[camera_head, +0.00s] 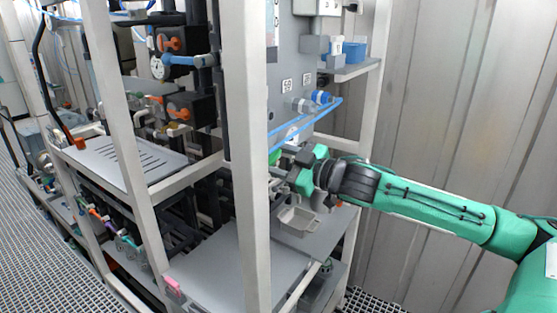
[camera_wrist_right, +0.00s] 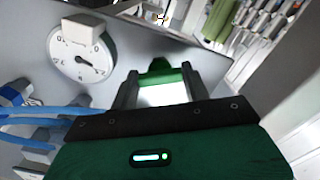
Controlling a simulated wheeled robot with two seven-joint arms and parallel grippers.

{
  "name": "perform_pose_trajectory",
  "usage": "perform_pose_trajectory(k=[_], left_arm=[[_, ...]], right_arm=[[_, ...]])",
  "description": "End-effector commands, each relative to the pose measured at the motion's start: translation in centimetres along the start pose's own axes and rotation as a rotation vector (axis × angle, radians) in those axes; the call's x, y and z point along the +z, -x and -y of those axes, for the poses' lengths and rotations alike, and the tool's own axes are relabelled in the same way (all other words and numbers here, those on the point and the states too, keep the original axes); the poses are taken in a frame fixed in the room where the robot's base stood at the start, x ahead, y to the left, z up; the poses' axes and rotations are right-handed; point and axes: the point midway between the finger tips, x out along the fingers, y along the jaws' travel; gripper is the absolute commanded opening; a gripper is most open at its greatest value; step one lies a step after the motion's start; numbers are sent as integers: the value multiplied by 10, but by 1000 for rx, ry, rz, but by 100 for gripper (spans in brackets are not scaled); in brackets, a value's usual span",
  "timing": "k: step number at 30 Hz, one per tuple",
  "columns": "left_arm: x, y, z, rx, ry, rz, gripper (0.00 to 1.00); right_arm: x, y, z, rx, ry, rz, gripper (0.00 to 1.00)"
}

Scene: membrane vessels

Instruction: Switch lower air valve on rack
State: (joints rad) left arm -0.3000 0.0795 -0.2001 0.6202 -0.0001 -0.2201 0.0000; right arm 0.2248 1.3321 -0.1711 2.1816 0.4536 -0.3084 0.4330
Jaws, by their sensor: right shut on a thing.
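My right gripper (camera_head: 281,170) reaches in from the right, in front of the rack's grey panel (camera_head: 290,60). In the right wrist view, its two dark fingers (camera_wrist_right: 160,90) stand either side of a green-and-white part (camera_wrist_right: 160,67), and it is shut on that part. I cannot tell whether this part is the valve's handle; its far side is hidden. A round white dial (camera_wrist_right: 83,50) with dark marks and a raised grey block sits on the panel left of the fingers, apart from them. My left gripper is in neither view.
Blue hoses (camera_head: 300,127) run just above the gripper, and one shows left of it in the right wrist view (camera_wrist_right: 45,113). A blue fitting (camera_head: 321,97) juts from the panel. A grey open tray (camera_head: 297,221) lies below. A white rack post (camera_head: 248,160) stands left of the gripper.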

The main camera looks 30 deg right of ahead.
Motion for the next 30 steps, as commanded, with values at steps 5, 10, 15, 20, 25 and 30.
perform_pose_trajectory(k=[5,10,15,20,25,30], left_arm=[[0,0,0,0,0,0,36],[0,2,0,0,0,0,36],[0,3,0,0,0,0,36],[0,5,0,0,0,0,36],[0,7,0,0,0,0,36],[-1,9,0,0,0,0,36]], right_arm=[[0,0,0,0,169,0,24],[-1,0,-1,1,331,0,24],[-1,0,-1,0,490,1,24],[-1,0,-1,0,627,0,24],[0,0,0,-1,745,0,24],[0,0,0,-1,832,0,24]])
